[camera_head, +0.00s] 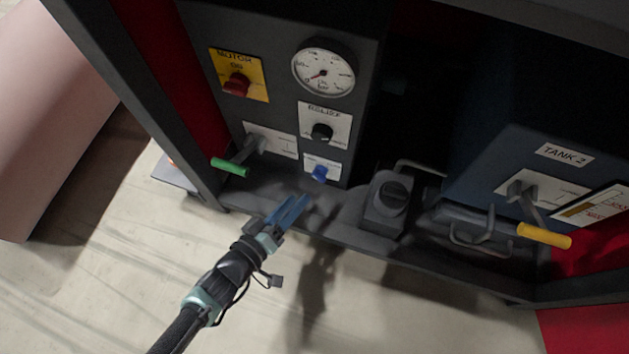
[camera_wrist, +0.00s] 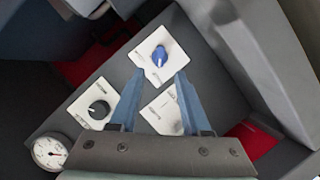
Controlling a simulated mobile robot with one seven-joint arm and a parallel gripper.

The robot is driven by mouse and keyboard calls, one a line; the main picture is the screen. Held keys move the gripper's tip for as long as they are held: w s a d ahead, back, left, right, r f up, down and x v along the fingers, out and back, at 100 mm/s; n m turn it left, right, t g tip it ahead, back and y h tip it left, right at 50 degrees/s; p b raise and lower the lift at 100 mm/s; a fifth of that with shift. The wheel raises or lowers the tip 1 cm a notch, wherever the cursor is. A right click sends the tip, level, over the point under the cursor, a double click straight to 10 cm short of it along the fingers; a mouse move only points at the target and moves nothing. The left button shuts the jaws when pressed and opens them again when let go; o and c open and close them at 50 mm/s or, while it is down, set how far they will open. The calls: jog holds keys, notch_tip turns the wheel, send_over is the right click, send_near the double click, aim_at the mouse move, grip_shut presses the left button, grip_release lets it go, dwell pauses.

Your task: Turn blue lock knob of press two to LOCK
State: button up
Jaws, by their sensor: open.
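The blue lock knob (camera_head: 320,173) sits on a small white plate (camera_head: 315,163) low on the grey panel, below the black relief knob (camera_head: 322,132). In the wrist view the blue knob (camera_wrist: 159,56) shows on its white plate, beyond and between the two fingertips; the small lettering there is too small to read. My gripper (camera_head: 290,207) is open and empty, below and left of the blue knob in the head view, apart from it. In the wrist view the blue fingers of my gripper (camera_wrist: 156,88) point toward the knob without touching it.
A green-handled lever (camera_head: 230,167) stands out left of the knob. A yellow motor plate with a red switch (camera_head: 237,84) and a gauge (camera_head: 324,68) are above. A grey block (camera_head: 389,202) stands right. A yellow-handled lever (camera_head: 543,236) is farther right, by tank 2.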

aim_at(317, 179)
jog(key=b+x, duration=0.3)
jog(key=x, duration=0.3)
jog(key=shift+w+d+f, duration=0.15)
jog(key=shift+f, duration=0.05)
jog(key=shift+w+d+b, duration=0.3)
jog(key=shift+w+d, duration=0.05)
jog(key=shift+w, duration=0.2)
jog(key=shift+c, duration=0.3)
grip_shut()
